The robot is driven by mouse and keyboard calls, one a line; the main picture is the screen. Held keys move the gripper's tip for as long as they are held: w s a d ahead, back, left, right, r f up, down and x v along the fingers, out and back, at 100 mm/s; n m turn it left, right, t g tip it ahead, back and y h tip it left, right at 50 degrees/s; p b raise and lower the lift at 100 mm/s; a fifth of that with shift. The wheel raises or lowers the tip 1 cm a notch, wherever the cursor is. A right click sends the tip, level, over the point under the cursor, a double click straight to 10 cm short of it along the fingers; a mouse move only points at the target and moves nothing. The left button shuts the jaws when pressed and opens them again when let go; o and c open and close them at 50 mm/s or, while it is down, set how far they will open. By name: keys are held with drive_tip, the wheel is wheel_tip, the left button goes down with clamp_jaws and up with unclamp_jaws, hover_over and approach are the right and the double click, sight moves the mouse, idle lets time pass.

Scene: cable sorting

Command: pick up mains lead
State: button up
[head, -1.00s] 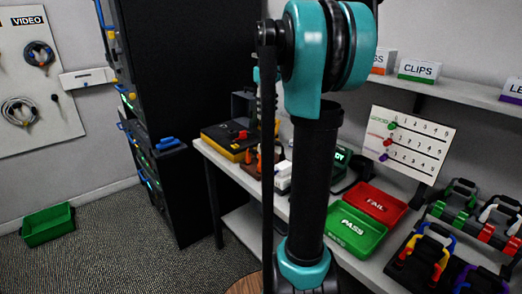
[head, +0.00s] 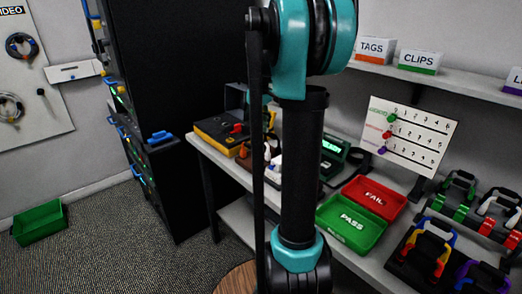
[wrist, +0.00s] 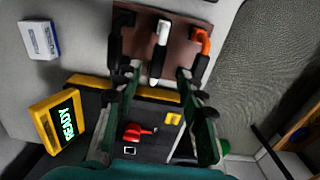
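Three lead-like pieces lie side by side on a brown board in the wrist view (wrist: 181,24): a black one (wrist: 122,22), a white one with a dark end (wrist: 162,36) and an orange one (wrist: 203,40). Which of them is the mains lead I cannot tell, as no label shows. My gripper (wrist: 159,72) is open, its two dark green fingers apart with black tips. The white piece appears in the gap between the fingertips; I see no clear contact. In the head view my arm hides the gripper and part of the board.
A yellow-and-black tester (head: 215,130) with a red part stands beside the board; its READY display (wrist: 66,119) shows in the wrist view. A green PASS tray (head: 350,225) and red FAIL tray (head: 374,198) sit on the bench. A black rack (head: 185,100) stands left.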

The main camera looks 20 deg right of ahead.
sight(261, 138)
drive_tip(key=shift+s+d+f, duration=0.1)
drive_tip(key=shift+d+f, duration=0.05)
drive_tip(key=shift+f, duration=1.25)
drive_tip(key=shift+d+f, duration=0.1)
drive_tip(key=shift+f, duration=1.3)
clamp_jaws()
